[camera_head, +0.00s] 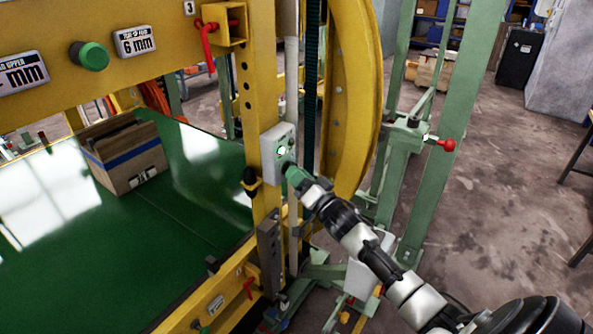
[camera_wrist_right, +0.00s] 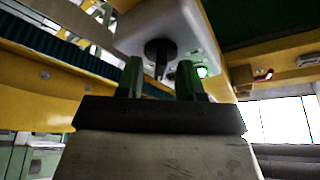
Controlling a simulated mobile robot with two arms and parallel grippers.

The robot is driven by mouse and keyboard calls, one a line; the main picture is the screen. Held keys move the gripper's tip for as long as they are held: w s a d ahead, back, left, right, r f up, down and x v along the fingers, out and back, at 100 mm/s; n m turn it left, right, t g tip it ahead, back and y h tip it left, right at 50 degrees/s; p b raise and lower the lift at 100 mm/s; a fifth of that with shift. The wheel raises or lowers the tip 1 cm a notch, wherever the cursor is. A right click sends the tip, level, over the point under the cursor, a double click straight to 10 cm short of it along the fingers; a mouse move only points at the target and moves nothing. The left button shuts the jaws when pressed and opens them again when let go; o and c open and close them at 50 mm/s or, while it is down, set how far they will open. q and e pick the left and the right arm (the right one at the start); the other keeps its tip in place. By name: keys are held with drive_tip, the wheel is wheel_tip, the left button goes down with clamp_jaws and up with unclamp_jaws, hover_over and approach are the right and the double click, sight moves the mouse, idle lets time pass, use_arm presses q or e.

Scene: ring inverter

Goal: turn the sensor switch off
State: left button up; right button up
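The sensor switch box (camera_head: 277,154) is a light grey box on the yellow upright in the head view, with a bright light on its face. In the right wrist view the box (camera_wrist_right: 135,30) shows a dark rotary knob (camera_wrist_right: 160,48) and a lit green lamp (camera_wrist_right: 202,72). My right gripper (camera_head: 290,172) is at the lower part of the box. In the wrist view its two green fingers (camera_wrist_right: 160,74) are apart, one on each side of the knob, with a gap visible. Whether they touch the knob I cannot tell. My left gripper is not in view.
A yellow machine frame (camera_head: 190,45) and a curved yellow wheel guard (camera_head: 357,90) stand close around the box. Green posts (camera_head: 447,120) stand at right, with open floor beyond.

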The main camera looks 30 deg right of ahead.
drive_tip(key=shift+w, duration=0.3)
drive_tip(key=shift+r, duration=0.1)
clamp_jaws()
